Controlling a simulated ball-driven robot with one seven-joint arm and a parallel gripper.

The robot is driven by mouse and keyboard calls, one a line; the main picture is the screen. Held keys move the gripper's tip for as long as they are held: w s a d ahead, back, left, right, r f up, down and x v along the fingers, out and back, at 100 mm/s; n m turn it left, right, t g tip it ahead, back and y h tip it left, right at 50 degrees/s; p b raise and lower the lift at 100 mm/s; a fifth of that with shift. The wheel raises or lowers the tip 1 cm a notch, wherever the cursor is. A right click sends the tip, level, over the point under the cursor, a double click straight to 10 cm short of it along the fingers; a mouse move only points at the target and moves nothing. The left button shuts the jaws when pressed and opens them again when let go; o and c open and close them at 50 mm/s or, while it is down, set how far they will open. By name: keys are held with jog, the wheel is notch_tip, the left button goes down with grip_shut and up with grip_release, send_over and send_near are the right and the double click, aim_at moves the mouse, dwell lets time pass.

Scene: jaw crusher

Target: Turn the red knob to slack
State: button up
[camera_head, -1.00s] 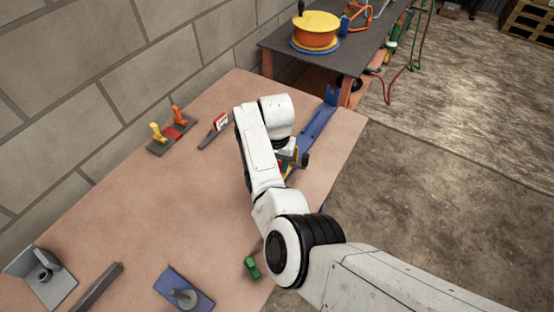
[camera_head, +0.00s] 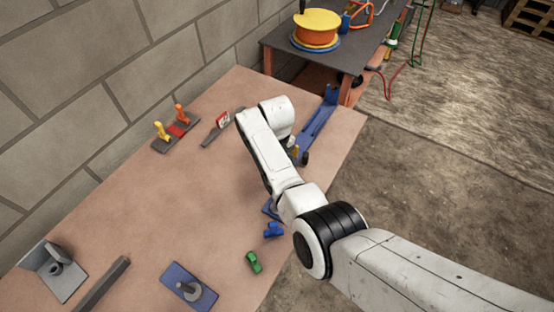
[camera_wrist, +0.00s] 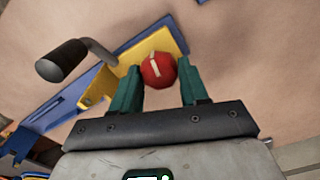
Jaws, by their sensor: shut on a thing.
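The red knob (camera_wrist: 157,70) shows in the wrist view, with a cream pointer stripe on its face. It sits at the end of a yellow bracket (camera_wrist: 160,42) joined to a blue frame (camera_wrist: 60,108). My gripper (camera_wrist: 160,82) has its two green fingers on either side of the knob, shut on it. The stripe stands nearly upright in the wrist view, tilted a little. A crank with a dark grip (camera_wrist: 62,60) reaches out left of the knob. In the head view my arm hides the knob and the gripper; part of the blue frame (camera_head: 318,122) shows beyond.
In the head view, yellow and orange levers (camera_head: 171,130) stand near the wall. A small green object (camera_head: 254,262), a blue piece (camera_head: 274,230) and a blue plate with a post (camera_head: 180,280) lie toward the front. The bench's middle (camera_head: 190,200) is clear.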

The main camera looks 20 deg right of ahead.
jog(key=shift+n, duration=1.1)
jog(key=shift+a, duration=0.1)
jog(key=o, duration=1.1)
jog(key=shift+c, duration=0.2)
notch_tip(320, 180, up, 11)
jog(key=shift+f, duration=0.1)
